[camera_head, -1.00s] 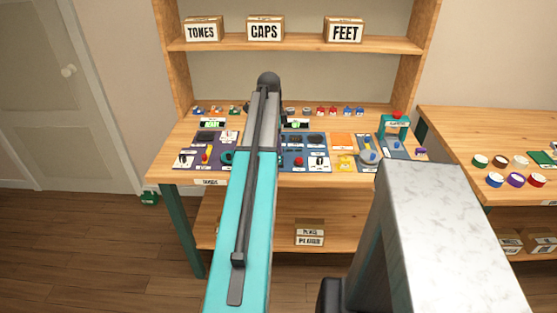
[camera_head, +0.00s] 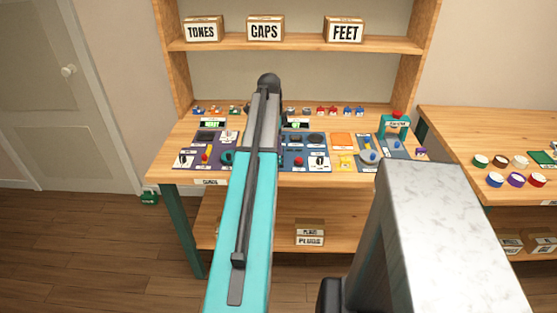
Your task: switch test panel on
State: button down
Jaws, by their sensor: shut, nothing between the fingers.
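A purple panel (camera_head: 222,139) lies on the left of the workbench, with a lit green display (camera_head: 212,124) behind it, a small red-topped control (camera_head: 205,157) and a black switch on a white plate (camera_head: 185,158). A blue panel (camera_head: 291,150) lies right of my arm, with another lit green display (camera_head: 295,124), a red button (camera_head: 299,161) and a black switch on a white plate (camera_head: 319,161). Which one is the test panel cannot be read. My arm stretches over the bench between them; its raised links hide the area there, and my gripper is not visible.
Small coloured parts line the bench back. A teal press-like stand (camera_head: 395,124) is at the right. Labelled boxes stand on the upper shelf (camera_head: 300,44). A side table (camera_head: 470,125) holds round coloured caps. Open floor (camera_head: 90,240) lies at left.

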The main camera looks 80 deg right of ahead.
jog(key=shift+f, duration=0.5)
dwell(0.5)
jog(key=shift+r, duration=0.1)
notch_tip(320, 180, up, 7)
jog(key=p, duration=0.4)
jog(key=shift+p, duration=0.3)
dwell(0.5)
dwell(0.5)
